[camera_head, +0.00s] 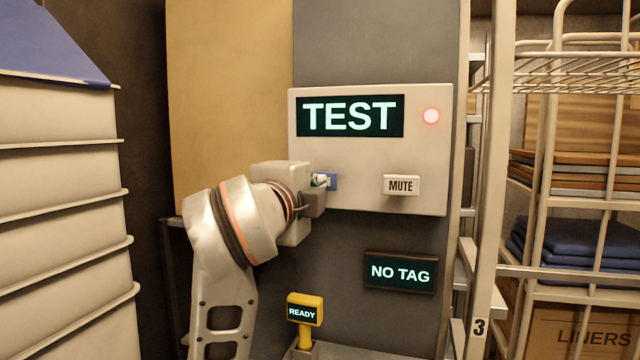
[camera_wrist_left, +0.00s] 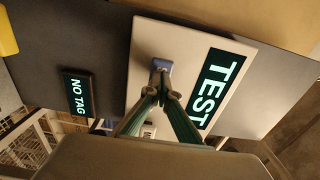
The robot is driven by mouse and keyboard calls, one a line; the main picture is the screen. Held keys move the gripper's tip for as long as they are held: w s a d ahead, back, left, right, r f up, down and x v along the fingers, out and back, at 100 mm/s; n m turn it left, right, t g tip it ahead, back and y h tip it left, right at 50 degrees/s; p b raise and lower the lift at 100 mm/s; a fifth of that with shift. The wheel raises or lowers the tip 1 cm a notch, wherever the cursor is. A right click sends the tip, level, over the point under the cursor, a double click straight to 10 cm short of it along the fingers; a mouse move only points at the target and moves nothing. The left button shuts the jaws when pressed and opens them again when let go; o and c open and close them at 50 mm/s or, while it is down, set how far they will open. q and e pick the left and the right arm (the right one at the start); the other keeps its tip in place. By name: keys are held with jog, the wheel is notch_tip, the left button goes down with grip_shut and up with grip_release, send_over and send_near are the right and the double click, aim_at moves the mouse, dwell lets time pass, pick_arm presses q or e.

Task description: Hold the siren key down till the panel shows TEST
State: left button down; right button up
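The pale wall panel (camera_head: 365,156) has a dark display (camera_head: 350,116) that reads TEST. The blue siren key (camera_head: 331,181) is low on the panel's left side, partly hidden by my left gripper (camera_head: 320,181). In the left wrist view the gripper's fingertips (camera_wrist_left: 164,93) are drawn together, holding nothing, and meet the lower edge of the blue key (camera_wrist_left: 160,67). They appear to touch it; how far the key is pushed in cannot be seen. The display also reads TEST in the left wrist view (camera_wrist_left: 216,88). My right gripper is not in view.
A white MUTE key (camera_head: 401,186) is to the right of the blue key. A NO TAG display (camera_head: 400,272) and a yellow READY device (camera_head: 305,309) are below. A wire rack (camera_head: 497,180) stands at right.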

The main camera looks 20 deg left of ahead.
pick_arm(q)
jog(key=shift+s, duration=0.1)
jog(key=s+p, duration=0.3)
jog(key=s, duration=0.3)
jog(key=shift+s+a, duration=0.15)
jog(key=shift+s, duration=0.25)
jog(key=shift+w+f, duration=0.1)
